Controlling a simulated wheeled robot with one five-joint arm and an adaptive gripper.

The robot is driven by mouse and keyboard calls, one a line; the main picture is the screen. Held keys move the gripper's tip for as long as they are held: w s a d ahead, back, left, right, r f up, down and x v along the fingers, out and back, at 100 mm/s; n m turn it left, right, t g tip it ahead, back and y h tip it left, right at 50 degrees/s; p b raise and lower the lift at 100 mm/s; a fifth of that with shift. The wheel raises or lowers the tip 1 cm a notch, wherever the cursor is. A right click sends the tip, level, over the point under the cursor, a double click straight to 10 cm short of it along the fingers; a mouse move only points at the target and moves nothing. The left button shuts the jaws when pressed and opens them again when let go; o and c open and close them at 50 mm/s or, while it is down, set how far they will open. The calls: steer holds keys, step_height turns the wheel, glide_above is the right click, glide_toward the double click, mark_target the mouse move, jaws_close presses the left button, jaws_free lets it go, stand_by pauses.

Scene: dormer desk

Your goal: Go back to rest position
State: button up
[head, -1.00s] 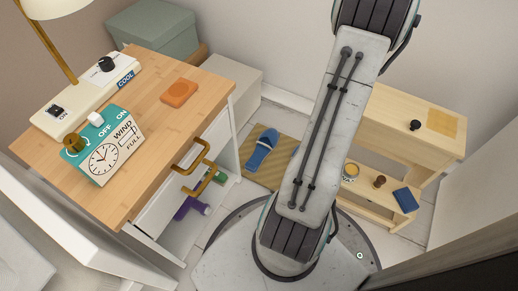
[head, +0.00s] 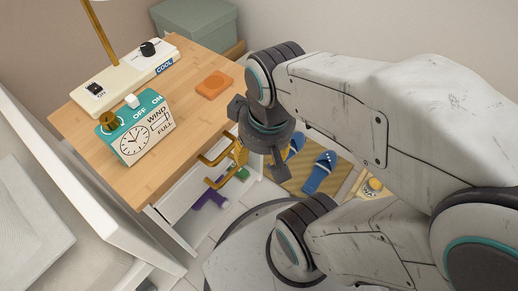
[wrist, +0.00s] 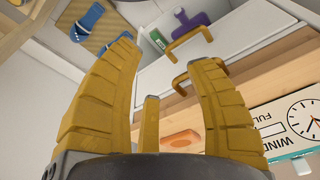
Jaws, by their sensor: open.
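My gripper (head: 243,150) is beside the right front edge of the wooden-topped desk (head: 185,118), near its brass handles (head: 215,182). In the wrist view my gripper (wrist: 167,65) shows its yellow fingers spread apart, with nothing held between them. The brass handles (wrist: 190,38) appear beyond the fingertips there. My arm reaches in from the right of the head view and hides part of the floor and the low wooden shelf.
On the desk are an orange block (head: 214,84), a teal wind timer box (head: 138,130) and a cream switch panel (head: 128,75). Blue slippers (head: 320,172) lie on a striped mat (head: 335,185). A grey-green box (head: 195,22) stands behind.

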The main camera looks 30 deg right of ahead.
steer(key=shift+s+a, duration=0.15)
steer(key=shift+r, duration=0.1)
step_height(320, 180, up, 39)
steer(key=t+p, duration=0.1)
steer(key=p, duration=3.6)
